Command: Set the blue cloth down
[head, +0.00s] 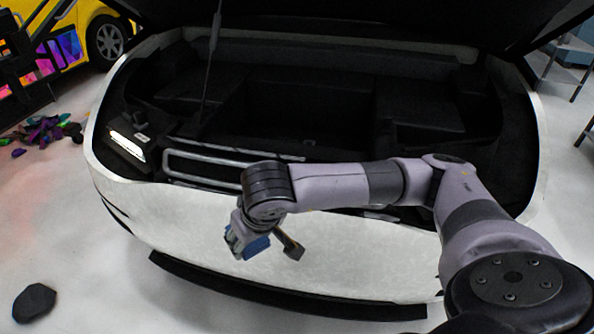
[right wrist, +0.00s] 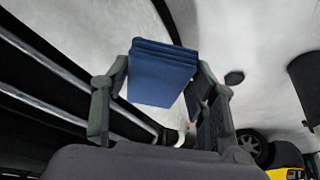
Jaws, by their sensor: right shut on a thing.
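The blue cloth (head: 256,247) is a small folded block, held in front of the white car's front panel in the head view. In the right wrist view the blue cloth (right wrist: 162,76) shows its stacked folds between the two dark fingers. My right gripper (head: 264,243) reaches in from the right and is shut on the cloth, its fingers pointing down. It also shows in the right wrist view (right wrist: 163,85). Whether the cloth touches the panel cannot be told. My left gripper is in neither view.
The white car (head: 340,250) stands with its front hood open over a dark empty bay (head: 300,110). A dark strip (head: 280,293) runs below its front. Colourful scraps (head: 45,130) and a dark flat piece (head: 35,302) lie on the pale floor. A yellow vehicle (head: 85,25) stands behind left.

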